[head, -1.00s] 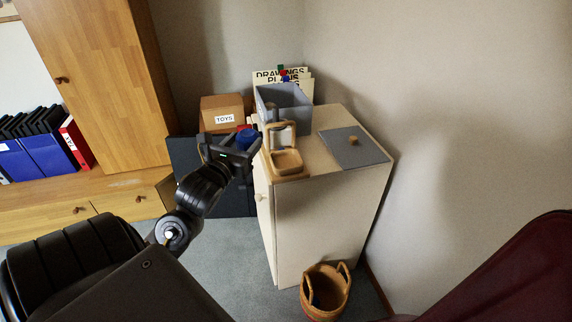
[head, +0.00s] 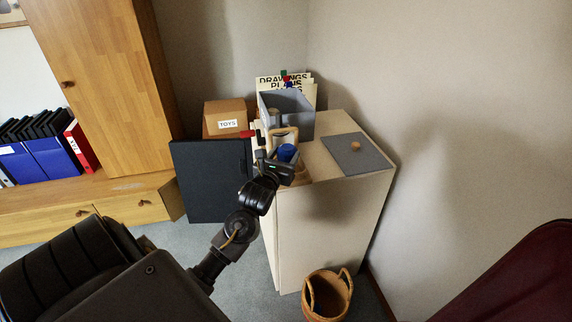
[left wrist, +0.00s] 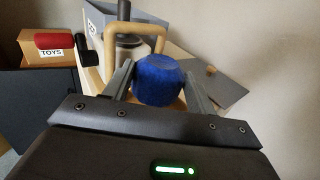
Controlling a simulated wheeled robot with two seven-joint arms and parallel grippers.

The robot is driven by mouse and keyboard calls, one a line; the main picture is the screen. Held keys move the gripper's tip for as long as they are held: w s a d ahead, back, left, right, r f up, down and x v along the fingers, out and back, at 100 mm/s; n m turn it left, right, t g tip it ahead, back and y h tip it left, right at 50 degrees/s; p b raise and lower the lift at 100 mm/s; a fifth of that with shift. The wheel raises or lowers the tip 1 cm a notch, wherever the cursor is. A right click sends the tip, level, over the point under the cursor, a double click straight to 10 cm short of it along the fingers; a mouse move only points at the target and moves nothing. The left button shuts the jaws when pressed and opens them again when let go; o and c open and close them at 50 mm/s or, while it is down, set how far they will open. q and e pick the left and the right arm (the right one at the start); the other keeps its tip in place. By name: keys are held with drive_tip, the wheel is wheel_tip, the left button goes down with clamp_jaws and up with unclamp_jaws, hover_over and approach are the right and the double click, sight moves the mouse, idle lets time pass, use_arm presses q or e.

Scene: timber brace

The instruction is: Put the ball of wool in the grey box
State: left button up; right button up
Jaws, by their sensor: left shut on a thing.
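A blue ball of wool (head: 286,152) is held between the fingers of my left gripper (head: 281,162). The left wrist view shows the ball (left wrist: 158,80) with a finger on each side of it. The gripper is at the near left edge of the cream cabinet, in front of a small wooden piece with an arched frame (head: 284,132). The open grey box (head: 299,121) stands on the cabinet top behind that frame, beyond the ball. Part of the box also shows in the left wrist view (left wrist: 152,28). My right gripper is not in view.
A flat grey panel with a wooden knob (head: 352,158) lies on the cabinet top (head: 322,148) to the right. A TOYS box (head: 224,117) stands left of the grey box, with a red-handled thing (head: 243,134) near it. A wicker basket (head: 327,297) is on the floor.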

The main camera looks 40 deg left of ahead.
use_arm(q)
drive_tip(key=f, duration=0.1)
drive_tip(key=w+f+p, duration=0.1)
drive_tip(key=f, duration=0.1)
drive_tip(key=shift+f, duration=0.15)
drive_tip(key=shift+s+f, duration=0.1)
drive_tip(key=shift+f, duration=0.25)
drive_tip(key=o, duration=1)
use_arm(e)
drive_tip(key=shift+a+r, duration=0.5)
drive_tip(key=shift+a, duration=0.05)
